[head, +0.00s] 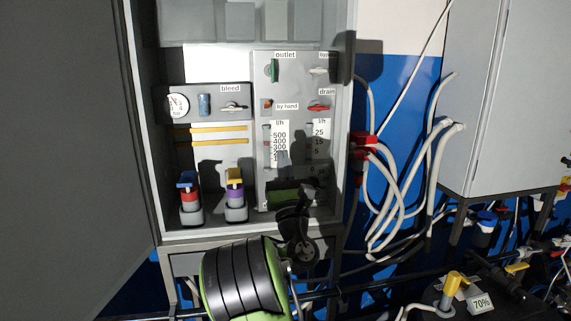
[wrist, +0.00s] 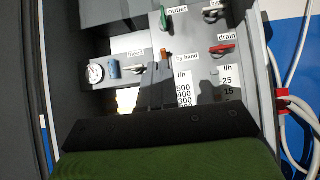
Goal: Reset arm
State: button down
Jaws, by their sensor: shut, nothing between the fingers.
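My gripper (wrist: 161,72) shows in the wrist view with its two grey fingers together and nothing between them. It points at the grey valve panel (head: 262,100) inside the open cabinet, with the fingertips just left of the "by hand" label (wrist: 187,58). In the head view my dark and green gripper (head: 284,160) is in front of the lower part of the panel. It hides part of the flow meters (head: 279,130). I cannot tell the distance from fingertips to panel.
The panel carries a green outlet valve (head: 274,71), a red drain valve (head: 319,107), a bleed valve (head: 233,106) and a gauge (head: 177,105). Two pumps with a blue top (head: 188,181) and yellow top (head: 234,176) stand lower left. White hoses (head: 390,190) hang at right.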

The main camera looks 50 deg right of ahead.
jog(key=shift+w+d, duration=0.15)
jog(key=shift+w, duration=0.1)
jog(key=shift+s, duration=0.15)
